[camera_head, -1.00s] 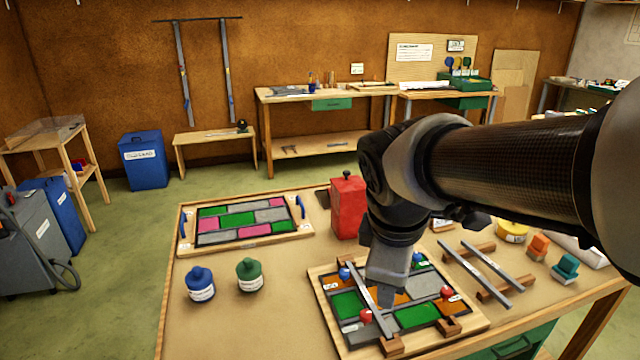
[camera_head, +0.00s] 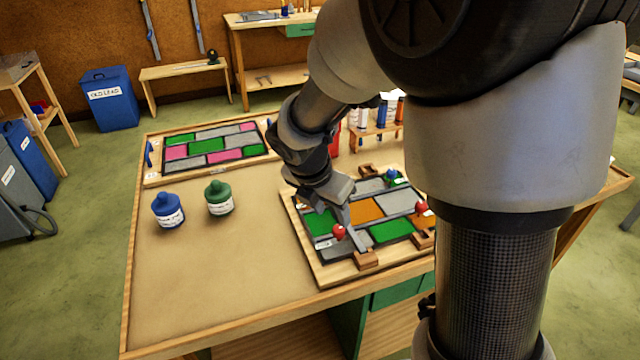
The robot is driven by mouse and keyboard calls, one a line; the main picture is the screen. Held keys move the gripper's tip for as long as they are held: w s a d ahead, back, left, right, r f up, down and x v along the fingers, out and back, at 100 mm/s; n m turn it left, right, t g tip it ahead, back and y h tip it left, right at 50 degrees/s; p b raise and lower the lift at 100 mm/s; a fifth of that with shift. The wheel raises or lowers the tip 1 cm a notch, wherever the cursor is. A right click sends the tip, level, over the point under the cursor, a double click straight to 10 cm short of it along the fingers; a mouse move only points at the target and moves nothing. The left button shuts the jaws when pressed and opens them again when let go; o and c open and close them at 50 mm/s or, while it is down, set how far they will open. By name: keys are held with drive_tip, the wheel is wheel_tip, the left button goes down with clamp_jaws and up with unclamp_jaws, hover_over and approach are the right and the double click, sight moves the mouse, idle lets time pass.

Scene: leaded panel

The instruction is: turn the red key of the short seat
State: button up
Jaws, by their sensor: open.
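The leaded panel (camera_head: 312,255) lies on the bench with green, orange and grey panes. A near-left red key (camera_head: 339,231) stands beside a grey bar (camera_head: 355,236), whose near end is at a wooden block (camera_head: 366,260). A second red key (camera_head: 421,207) stands at the panel's right, near another wooden block (camera_head: 424,240). A blue key (camera_head: 391,174) is at the far right. I cannot tell which seat is the short one; the labels are unreadable. My gripper (camera_head: 343,204) is open, low over the panel's left part, just beyond the near-left red key. Contact is unclear.
A second glazed panel with blue handles (camera_head: 220,163) lies at the back left. A blue bottle (camera_head: 168,211) and a green bottle (camera_head: 219,198) stand left of the work panel. A bottle rack (camera_head: 375,137) is behind. The front-left bench is clear; my arm hides the right.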

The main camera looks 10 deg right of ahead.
sight(338, 228)
drive_tip(key=b+x, duration=0.1)
drive_tip(key=x, duration=0.6)
drive_tip(key=shift+w+d+f, duration=0.1)
drive_tip(key=shift+w+f, duration=0.05)
drive_tip(key=shift+f, duration=0.15)
drive_tip(key=c, duration=1)
